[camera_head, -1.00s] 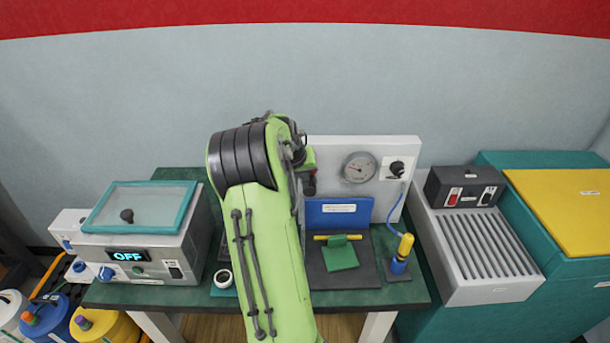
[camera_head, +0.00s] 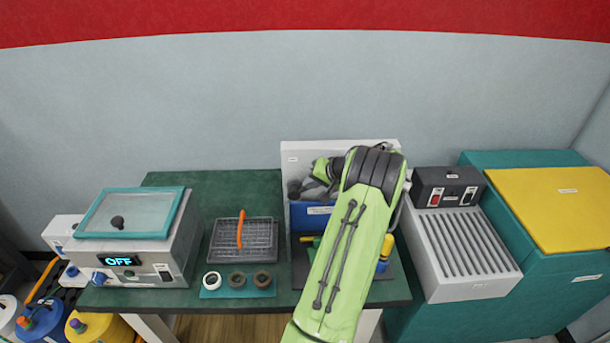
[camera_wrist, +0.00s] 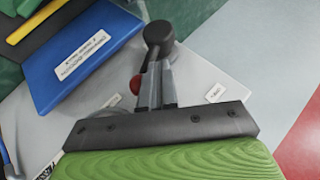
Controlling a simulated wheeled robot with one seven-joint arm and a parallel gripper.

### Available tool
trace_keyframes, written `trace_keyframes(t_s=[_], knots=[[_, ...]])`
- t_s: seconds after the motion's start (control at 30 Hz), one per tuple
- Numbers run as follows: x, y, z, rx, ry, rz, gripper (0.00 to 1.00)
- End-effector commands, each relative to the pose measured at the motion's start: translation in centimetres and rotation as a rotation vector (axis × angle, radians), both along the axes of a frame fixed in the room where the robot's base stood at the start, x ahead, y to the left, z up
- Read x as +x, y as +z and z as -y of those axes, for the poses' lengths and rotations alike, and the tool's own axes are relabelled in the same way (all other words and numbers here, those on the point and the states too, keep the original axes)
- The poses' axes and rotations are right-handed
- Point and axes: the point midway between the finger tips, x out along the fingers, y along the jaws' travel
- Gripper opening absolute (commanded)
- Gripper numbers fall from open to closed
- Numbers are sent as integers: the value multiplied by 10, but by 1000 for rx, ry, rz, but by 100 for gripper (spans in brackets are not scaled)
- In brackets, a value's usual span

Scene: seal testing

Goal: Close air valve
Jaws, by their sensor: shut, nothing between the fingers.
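My gripper (camera_wrist: 158,82) is shut and empty in the wrist view, its grey fingers together in front of the white test panel (camera_wrist: 235,75). A fitting with a black rounded end (camera_wrist: 159,33) stands just beyond the fingertips; I take it for the air valve. A red ball (camera_wrist: 135,84) shows close beside the fingers. I cannot tell whether the fingers touch either part, and the fingers hide part of the fitting. In the head view, my gripper (camera_head: 303,188) is at the left part of the panel (camera_head: 300,151), and my arm covers the panel's right part.
A blue block (camera_wrist: 75,50) stands close before the panel. A wire basket (camera_head: 228,255) with an orange handle and a teal ring holder (camera_head: 212,293) lie to the left. A lidded machine reading OFF (camera_head: 150,268) is further left, a grooved grey unit (camera_head: 470,250) right.

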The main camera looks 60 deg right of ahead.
Motion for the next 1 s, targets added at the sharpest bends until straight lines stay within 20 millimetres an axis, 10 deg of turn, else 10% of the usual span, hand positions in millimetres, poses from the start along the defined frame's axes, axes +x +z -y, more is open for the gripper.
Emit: trace_keyframes(t_s=[1.0], knots=[[-21, -36, 10, 113, -3, 205, 0]])
